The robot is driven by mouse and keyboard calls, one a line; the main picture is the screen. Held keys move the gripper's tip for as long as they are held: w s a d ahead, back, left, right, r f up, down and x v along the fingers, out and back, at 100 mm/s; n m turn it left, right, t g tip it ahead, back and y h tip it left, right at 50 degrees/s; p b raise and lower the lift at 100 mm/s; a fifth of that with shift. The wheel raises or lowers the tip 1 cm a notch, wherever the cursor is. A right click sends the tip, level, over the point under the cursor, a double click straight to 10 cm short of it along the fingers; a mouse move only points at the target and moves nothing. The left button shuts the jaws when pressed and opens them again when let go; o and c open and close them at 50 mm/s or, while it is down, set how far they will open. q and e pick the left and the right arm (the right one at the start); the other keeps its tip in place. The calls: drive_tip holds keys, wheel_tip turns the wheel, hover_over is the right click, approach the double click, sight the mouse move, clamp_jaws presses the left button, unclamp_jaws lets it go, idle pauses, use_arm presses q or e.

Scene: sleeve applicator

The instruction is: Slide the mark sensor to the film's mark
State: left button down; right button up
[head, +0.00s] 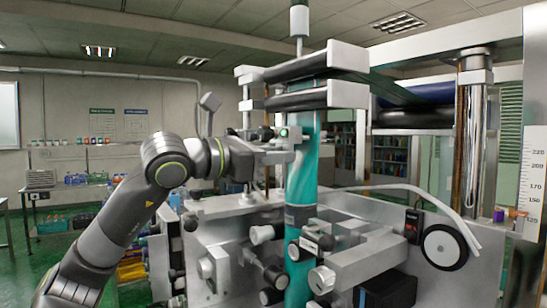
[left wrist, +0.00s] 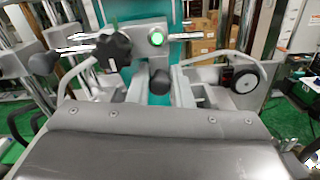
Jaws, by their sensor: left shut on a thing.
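The teal film (head: 303,180) runs vertically down the middle of the machine, with a darker band (head: 299,215) across it lower down. The mark sensor (head: 291,134) is a small grey block in front of the film. In the left wrist view the sensor (left wrist: 157,36) shows a lit green face, with the film (left wrist: 140,11) behind it. My left gripper (head: 279,157) is at the sensor, just below its block. In the left wrist view its fingers (left wrist: 159,88) are closed around a dark round knob (left wrist: 159,79) below the green light. My right gripper is out of view.
A black star knob (left wrist: 113,49) sits left of the sensor, close to my gripper. Rollers (head: 300,97) stand above. Plates and knobs (head: 262,234) crowd the space below. A black-rimmed wheel (head: 445,247) and a height scale (head: 533,185) are at right.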

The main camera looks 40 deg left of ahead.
use_arm(q)
drive_tip(key=shift+d, duration=0.1)
drive_tip(key=c, duration=1.3)
unclamp_jaws()
drive_tip(key=shift+s, duration=0.1)
drive_tip(key=b+v, duration=1.3)
drive_tip(key=v, duration=0.4)
drive_tip(key=shift+b, duration=0.35)
drive_tip(key=shift+s+f, duration=0.1)
